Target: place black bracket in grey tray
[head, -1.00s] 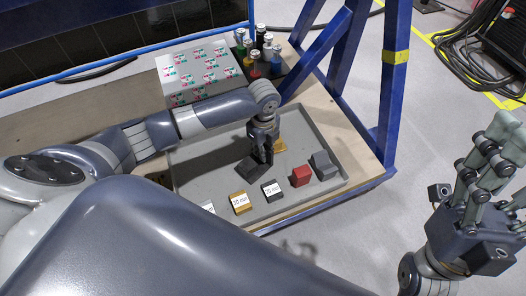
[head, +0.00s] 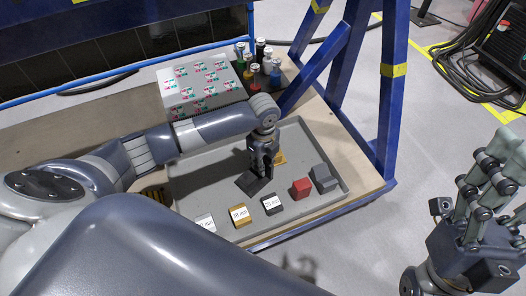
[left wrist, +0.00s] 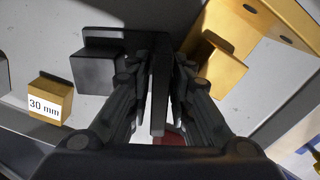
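The black bracket (head: 252,185) is at the middle of the grey tray (head: 200,180) in the head view. In the left wrist view the black bracket (left wrist: 97,72) has an upright plate between the fingers. My left gripper (head: 261,170) points down and is shut on that plate; its fingers (left wrist: 160,100) lie along both sides. Whether the bracket's underside touches the tray floor is hard to tell. My right gripper (head: 497,150) is open and empty, fingers up, out over the floor at the right.
A yellow bracket (head: 280,158) stands just right of the left gripper. Along the tray's front are a yellow labelled block (head: 240,215), a dark labelled block (head: 272,204), a red block (head: 301,188) and a grey block (head: 324,178). A white box (head: 200,88) and bottles (head: 262,62) stand behind.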

